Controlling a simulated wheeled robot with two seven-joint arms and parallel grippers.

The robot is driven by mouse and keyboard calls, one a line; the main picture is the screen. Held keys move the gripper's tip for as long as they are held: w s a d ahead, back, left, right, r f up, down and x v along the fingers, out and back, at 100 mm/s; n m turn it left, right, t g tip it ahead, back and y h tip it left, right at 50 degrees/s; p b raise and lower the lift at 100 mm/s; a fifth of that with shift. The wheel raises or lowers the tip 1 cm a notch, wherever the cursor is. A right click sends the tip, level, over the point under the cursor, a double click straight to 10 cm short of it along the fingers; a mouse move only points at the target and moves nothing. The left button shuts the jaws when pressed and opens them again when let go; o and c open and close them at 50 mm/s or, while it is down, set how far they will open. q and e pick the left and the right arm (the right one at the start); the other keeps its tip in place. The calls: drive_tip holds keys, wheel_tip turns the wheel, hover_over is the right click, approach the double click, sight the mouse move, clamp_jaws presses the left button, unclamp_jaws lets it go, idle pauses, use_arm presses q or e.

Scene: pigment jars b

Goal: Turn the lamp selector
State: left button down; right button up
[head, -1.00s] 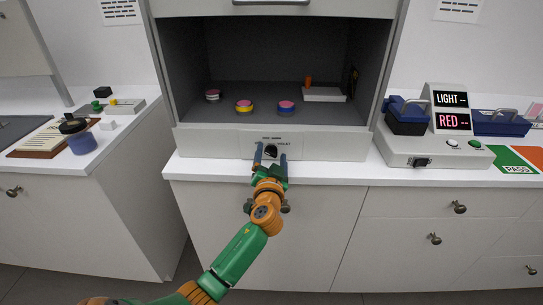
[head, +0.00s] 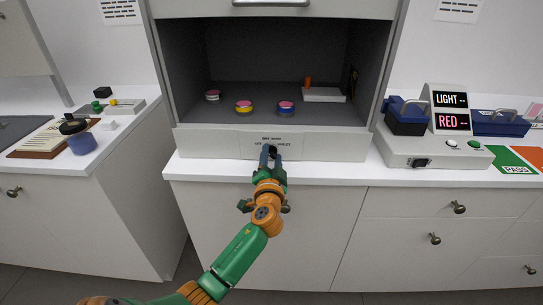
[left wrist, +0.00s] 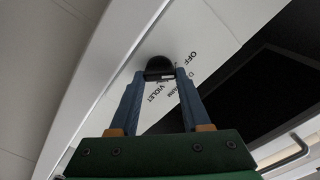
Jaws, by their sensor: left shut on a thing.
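The lamp selector (left wrist: 159,64) is a small black knob on the white front panel of the cabinet. Printed labels beside it include OFF and VIOLET in the left wrist view. My left gripper (head: 269,155) reaches up to the panel from below in the head view. Its blue fingers, also in the left wrist view (left wrist: 160,76), are closed on either side of the knob and grip it. In the head view the fingers hide most of the knob, and its exact pointing is hard to read. My right gripper is not in view.
The cabinet's interior (head: 270,60) is dark, with several colour-topped jars and a small white block with an orange piece (head: 323,94). A white device with LIGHT and RED displays (head: 450,111) stands right. The counter strip (head: 320,172) below the panel is clear.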

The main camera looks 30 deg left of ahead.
use_arm(q)
drive_tip(key=shift+f+m+p, duration=0.15)
drive_tip(key=shift+m+p, duration=0.25)
drive_tip(key=shift+m, duration=1.9)
drive_tip(key=shift+c, duration=1.8)
unclamp_jaws()
